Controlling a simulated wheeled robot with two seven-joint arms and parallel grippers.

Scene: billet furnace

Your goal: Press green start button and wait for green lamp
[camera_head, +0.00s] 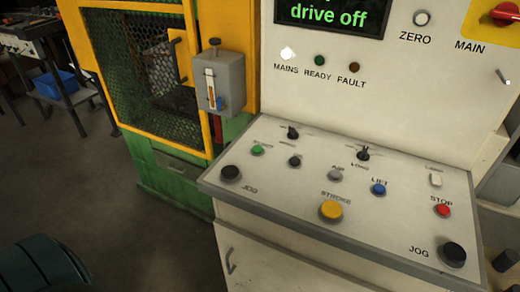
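The green start button (257,150) is at the upper left of the sloping console panel (290,217), above the left black JOG button. Nothing covers or touches it. The green READY lamp (319,60) is on the upright panel behind and looks dark. The white MAINS lamp (288,53) to its left is bright. The FAULT lamp (354,67) to its right looks dark red and unlit. The display (334,14) reads "drive off" in green. Neither of my grippers shows in the head view.
The console also carries a yellow STROKE button (331,210), a blue LIFT button (378,188), a red STOP button (442,210), black knobs and JOG buttons. A yellow-framed mesh guard (140,70) with a grey box (220,82) stands left. Space above the console is clear.

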